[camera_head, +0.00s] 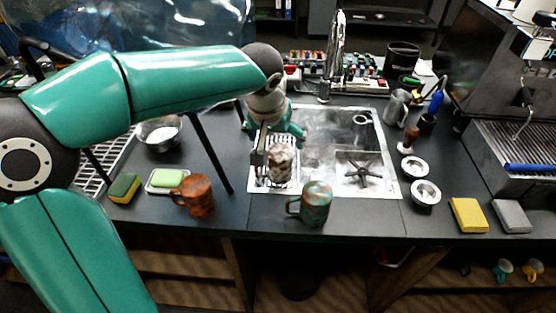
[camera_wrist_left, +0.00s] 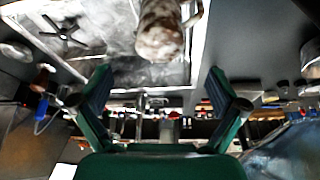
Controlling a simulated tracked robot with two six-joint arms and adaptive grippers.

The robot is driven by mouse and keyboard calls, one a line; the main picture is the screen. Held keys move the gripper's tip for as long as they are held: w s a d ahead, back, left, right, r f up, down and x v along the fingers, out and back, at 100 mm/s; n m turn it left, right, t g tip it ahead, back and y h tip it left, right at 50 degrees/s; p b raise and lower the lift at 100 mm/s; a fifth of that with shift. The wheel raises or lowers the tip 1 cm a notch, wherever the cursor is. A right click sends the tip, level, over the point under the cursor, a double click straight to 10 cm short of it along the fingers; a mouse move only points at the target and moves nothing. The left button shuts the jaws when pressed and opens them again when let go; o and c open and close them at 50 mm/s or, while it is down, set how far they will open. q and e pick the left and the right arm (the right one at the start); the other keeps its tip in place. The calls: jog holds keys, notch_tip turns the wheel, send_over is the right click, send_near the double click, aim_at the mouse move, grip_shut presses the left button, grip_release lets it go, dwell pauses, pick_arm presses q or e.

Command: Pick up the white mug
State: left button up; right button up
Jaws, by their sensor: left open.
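The white mug (camera_head: 281,165), blotched with brown stains, stands on the left, ribbed side of the sink (camera_head: 345,190). In the left wrist view the mug (camera_wrist_left: 160,32) is at the top centre, beyond the fingertips, with its handle to the right. My left gripper (camera_head: 276,138) hangs just behind the mug in the head view and partly overlaps its upper edge. In the left wrist view its green fingers (camera_wrist_left: 158,82) are spread wide with nothing between them. My right gripper is not in view.
A rust-brown mug (camera_head: 197,197) and a green-brown mug (camera_head: 315,204) stand near the counter's front edge. A soap dish (camera_head: 154,188), a sponge (camera_head: 124,188) and a glass bowl (camera_head: 160,143) are at left. The faucet (camera_head: 335,50) rises behind the sink. Yellow and grey blocks lie at right.

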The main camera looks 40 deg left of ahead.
aim_at(280, 152)
pick_arm(q)
jog(key=shift+p+x, duration=0.6)
jog(key=shift+x, duration=3.3)
jog(key=shift+s, duration=0.1)
jog(key=c, duration=1.2)
jog(key=shift+c, duration=0.2)
